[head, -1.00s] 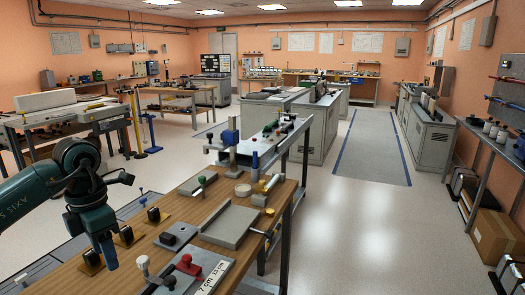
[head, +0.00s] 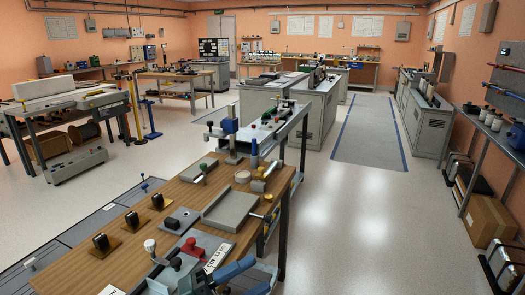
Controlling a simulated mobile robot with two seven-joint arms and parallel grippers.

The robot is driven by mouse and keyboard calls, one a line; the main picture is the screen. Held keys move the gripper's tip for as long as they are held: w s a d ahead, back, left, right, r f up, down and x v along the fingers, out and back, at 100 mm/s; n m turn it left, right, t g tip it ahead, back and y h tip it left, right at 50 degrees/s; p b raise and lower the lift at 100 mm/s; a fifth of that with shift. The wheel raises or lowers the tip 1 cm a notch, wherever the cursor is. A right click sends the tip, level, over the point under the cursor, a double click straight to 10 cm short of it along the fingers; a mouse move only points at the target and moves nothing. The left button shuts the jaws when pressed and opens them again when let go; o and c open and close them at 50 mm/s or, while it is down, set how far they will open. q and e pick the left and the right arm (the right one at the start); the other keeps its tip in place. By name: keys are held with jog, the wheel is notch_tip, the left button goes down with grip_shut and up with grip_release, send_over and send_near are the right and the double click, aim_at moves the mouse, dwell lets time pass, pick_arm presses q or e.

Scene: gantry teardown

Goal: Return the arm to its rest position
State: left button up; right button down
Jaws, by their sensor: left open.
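My left gripper (head: 216,282) shows only in part at the bottom edge of the head view, above the near end of the wooden bench (head: 131,246). It is blue and grey, open, with nothing seen between its jaws. Most of it and the rest of my left arm are cut off by the frame. It is close in the picture to the plate with a red knob (head: 191,247) and a white knob (head: 150,246); I cannot tell whether it touches anything. My right gripper is not in view.
Grey cabinets (head: 303,115) are beyond. The floor right of the bench (head: 350,230) is clear.

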pick_arm(q)
jog(key=a+f+n+t+y, duration=0.55)
jog(key=n+t+y, duration=0.25)
jog(key=n, duration=0.6)
jog(key=s+a+f+n+g+y+p, duration=0.1)
jog(key=s+a+f+n+g+y, duration=0.2)
jog(key=f, duration=0.5)
jog(key=s+a+f+n+g+y+p, duration=0.1)
jog(key=s+a+f+n+g+y, duration=0.2)
jog(key=s+f+n+y, duration=0.2)
jog(key=s+f+n, duration=0.3)
jog(key=s+f, duration=0.1)
jog(key=shift+n+y, duration=0.3)
jog(key=shift+a+f, duration=0.1)
